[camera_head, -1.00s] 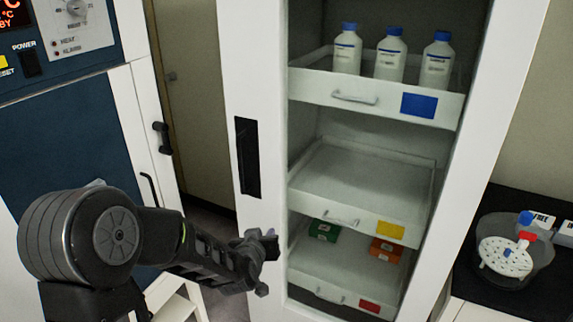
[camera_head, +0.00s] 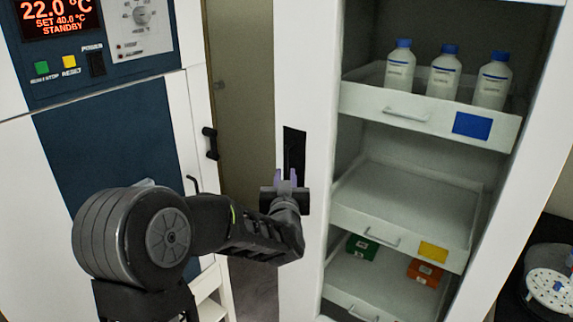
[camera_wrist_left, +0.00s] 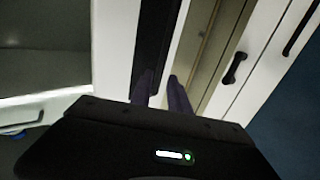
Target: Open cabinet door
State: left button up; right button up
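The tall white cabinet has a white door frame (camera_head: 318,150) on its left side, with a long black recessed handle (camera_head: 294,148) in it. Its shelves show through the front; I cannot tell whether glass fills the frame. My left gripper (camera_head: 286,176) is open and empty, its two purple fingers pointing up at the handle's lower part and partly covering it. In the left wrist view the fingers (camera_wrist_left: 160,88) stand apart, one over the black handle (camera_wrist_left: 156,35), the other near the white frame's edge. Contact cannot be told. My right gripper is out of view.
Inside the cabinet are trays with blue, yellow and red labels; the top one (camera_head: 380,103) holds three bottles (camera_head: 445,73). The freeze dryer (camera_head: 105,130), with its display and black handle (camera_head: 210,143), stands to the left. A gap (camera_head: 240,110) lies between them.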

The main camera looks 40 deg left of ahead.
aim_at(286, 165)
pick_arm(q)
jog(key=p+x, duration=0.1)
jog(key=x, duration=0.5)
jog(key=shift+w+a, duration=0.2)
jog(key=shift+w, duration=0.05)
jog(key=shift+c, duration=0.5)
grip_shut()
dwell(0.7)
